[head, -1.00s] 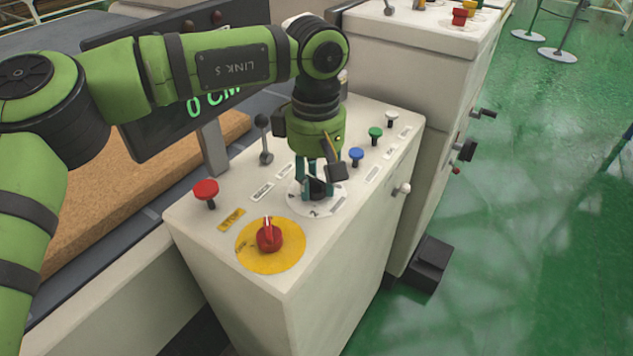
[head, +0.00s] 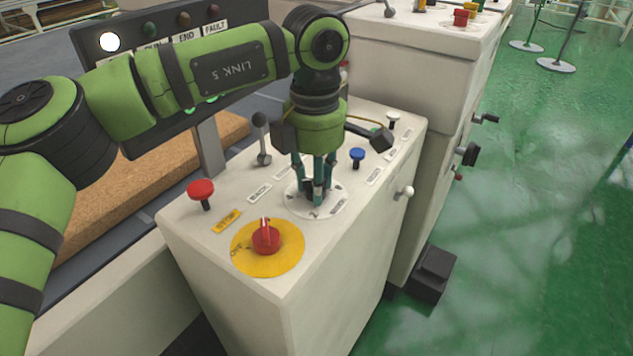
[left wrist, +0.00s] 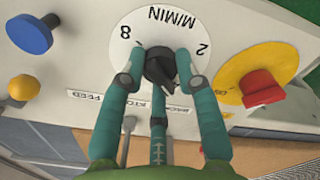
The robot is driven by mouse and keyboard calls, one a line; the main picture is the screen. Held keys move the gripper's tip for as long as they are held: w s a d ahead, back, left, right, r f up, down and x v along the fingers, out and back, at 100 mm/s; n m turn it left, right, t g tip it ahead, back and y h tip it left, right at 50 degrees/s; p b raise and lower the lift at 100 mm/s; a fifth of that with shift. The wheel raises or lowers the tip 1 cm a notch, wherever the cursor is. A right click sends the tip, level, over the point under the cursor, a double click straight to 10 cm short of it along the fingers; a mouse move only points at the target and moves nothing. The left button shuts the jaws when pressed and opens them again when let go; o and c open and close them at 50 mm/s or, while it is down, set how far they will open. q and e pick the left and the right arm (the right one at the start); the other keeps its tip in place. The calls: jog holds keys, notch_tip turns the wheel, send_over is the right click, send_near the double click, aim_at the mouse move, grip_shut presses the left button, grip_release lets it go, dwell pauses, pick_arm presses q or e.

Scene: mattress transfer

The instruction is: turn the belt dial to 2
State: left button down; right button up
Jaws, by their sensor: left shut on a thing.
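The belt dial is a black knob (left wrist: 160,66) on a round white plate marked M/MIN, with 8 and 2 at its sides in the left wrist view. The plate (head: 330,207) also shows on the cream console in the head view, where the knob is mostly hidden by fingers. My left gripper (head: 315,190) points down over the plate, its teal fingers closed around the knob. In the left wrist view the left gripper (left wrist: 159,70) has fingers on both sides of the knob and one below. I cannot tell which number the knob points to. My right gripper is not in view.
A red rotary switch (head: 266,238) on a yellow disc sits in front of the dial. A red mushroom button (head: 201,190), a black-knobbed lever (head: 262,140) and a blue button (head: 357,155) stand nearby. A lamp panel (head: 170,45) is behind my left arm.

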pick_arm(q)
jog(key=n+b, duration=0.1)
jog(key=n, duration=0.2)
jog(key=shift+w+a+n, duration=0.1)
jog(key=shift+a+n, duration=0.05)
jog(key=shift+n, duration=0.65)
jog(key=shift+n+b, duration=0.3)
jog(key=shift+n, duration=0.7)
jog(key=n+b, duration=0.1)
jog(key=n, duration=0.5)
jog(key=shift+n+b, duration=0.35)
jog(key=shift+n, duration=0.95)
jog(key=shift+s+f+n, duration=0.1)
jog(key=shift+s+n, duration=0.1)
jog(key=shift+n, duration=0.1)
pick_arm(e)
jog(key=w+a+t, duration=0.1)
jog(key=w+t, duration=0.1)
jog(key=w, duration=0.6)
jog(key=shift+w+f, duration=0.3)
